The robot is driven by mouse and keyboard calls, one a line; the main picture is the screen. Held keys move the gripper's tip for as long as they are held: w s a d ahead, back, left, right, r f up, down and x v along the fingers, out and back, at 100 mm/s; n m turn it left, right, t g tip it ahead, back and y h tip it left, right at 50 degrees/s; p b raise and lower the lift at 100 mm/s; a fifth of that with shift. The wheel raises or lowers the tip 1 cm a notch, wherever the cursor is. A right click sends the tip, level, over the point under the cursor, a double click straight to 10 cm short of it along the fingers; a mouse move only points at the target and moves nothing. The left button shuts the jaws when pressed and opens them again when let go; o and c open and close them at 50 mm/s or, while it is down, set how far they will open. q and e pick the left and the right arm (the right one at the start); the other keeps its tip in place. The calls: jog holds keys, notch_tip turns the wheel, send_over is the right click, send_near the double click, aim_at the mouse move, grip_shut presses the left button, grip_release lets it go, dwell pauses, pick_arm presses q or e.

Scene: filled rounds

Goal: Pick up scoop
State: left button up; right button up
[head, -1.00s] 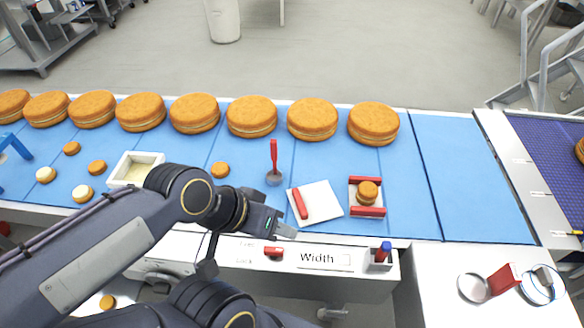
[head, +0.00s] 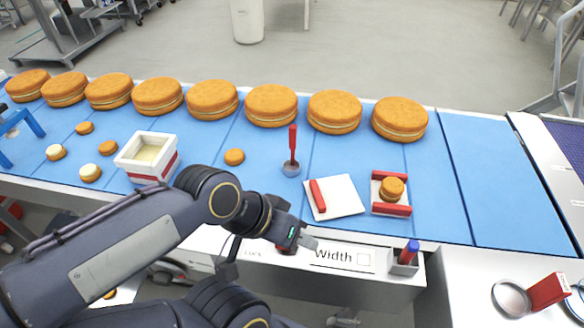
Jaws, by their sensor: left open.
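The scoop (head: 292,152) has a red handle and a small grey head. It rests on the blue conveyor, its handle pointing away from me. My left gripper (head: 312,239) is open and empty, low and in front of the scoop, over the conveyor's near edge. It is apart from the scoop. A dark arm link of mine shows at the bottom, but the right gripper is not in view.
A white box (head: 147,158) of pale filling stands left of the scoop. A white board (head: 336,197) with a red-handled tool and a red-ended holder (head: 391,209) with a small round lie to the right. Several large rounds (head: 271,104) line the back.

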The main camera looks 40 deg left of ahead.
pick_arm(q)
notch_tip(320, 180, down, 9)
jog(key=b, duration=0.7)
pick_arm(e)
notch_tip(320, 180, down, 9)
pick_arm(q)
notch_tip(320, 180, up, 10)
jog(key=p, duration=1)
jog(key=w+a+r+m+g+y+b, duration=0.1)
jog(key=w+a+r+m, duration=0.4)
jog(key=w, duration=0.4)
jog(key=m+g+y, duration=0.3)
jog(key=m+g, duration=0.2)
jog(key=m, duration=0.4)
send_near(293, 147)
jog(key=shift+w+a+f, duration=0.15)
jog(key=shift+w+a, duration=0.1)
jog(key=shift+a, duration=0.15)
jog(key=shift+w+a+f, duration=0.1)
jog(key=shift+a+f, duration=0.05)
jog(key=shift+f, duration=0.45)
notch_tip(293, 147, down, 7)
jog(key=shift+r+p, duration=0.1)
jog(key=shift+p, duration=0.6)
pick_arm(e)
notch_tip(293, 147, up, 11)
